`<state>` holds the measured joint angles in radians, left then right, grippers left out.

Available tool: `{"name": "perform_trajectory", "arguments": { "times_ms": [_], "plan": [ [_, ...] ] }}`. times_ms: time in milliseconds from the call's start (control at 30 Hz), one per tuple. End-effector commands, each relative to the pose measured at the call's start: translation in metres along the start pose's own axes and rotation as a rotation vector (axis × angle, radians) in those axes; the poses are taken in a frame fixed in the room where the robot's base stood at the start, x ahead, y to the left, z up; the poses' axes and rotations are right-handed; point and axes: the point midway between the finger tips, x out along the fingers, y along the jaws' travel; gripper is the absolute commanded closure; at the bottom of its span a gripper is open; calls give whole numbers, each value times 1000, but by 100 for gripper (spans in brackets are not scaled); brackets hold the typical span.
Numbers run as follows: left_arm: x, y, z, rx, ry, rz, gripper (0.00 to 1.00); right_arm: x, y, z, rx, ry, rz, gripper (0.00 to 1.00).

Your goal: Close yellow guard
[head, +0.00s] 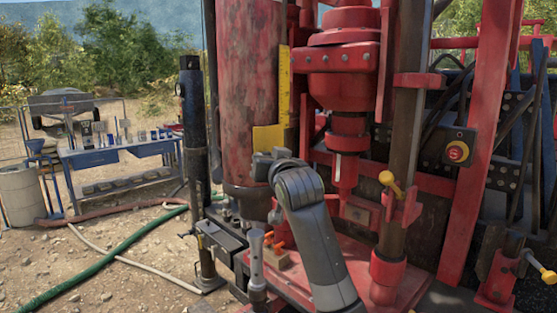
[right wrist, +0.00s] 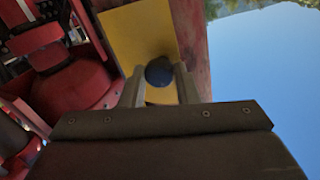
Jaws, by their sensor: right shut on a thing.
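The yellow guard (head: 267,138) is a flat plate in front of the lower part of the large worn red cylinder (head: 246,75). A narrow yellow strip (head: 284,90) rises upright at its right edge. My right gripper (head: 262,160) is at the guard's lower edge, its fingers mostly hidden in the head view. In the right wrist view the guard (right wrist: 138,32) fills the upper middle, and a round dark blue knob (right wrist: 158,71) sits against it. My right gripper (right wrist: 160,88) is shut on this knob, one finger on each side. My left gripper is not in view.
Red machine parts (head: 345,70) stand close on the right, with a yellow-knobbed lever (head: 388,181) and a red button box (head: 458,147). A dark post (head: 191,130) stands left of the cylinder. A blue workbench (head: 120,150) and hoses lie farther left on open gravel.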

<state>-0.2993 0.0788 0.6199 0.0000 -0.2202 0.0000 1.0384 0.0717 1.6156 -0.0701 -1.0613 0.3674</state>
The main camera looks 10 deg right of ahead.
Motion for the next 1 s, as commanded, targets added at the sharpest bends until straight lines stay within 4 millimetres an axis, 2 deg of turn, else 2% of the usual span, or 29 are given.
{"name": "perform_trajectory", "arguments": {
  "times_ms": [200, 500, 1000],
  "plan": [
    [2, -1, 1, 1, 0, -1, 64, 11, -15, 4, -2, 21, 135, 100],
    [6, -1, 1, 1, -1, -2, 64, 24, -24, 5, -5, 47, 280, 100],
    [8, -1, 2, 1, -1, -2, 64, 31, -28, 6, -4, 60, 353, 100]
  ]
}}
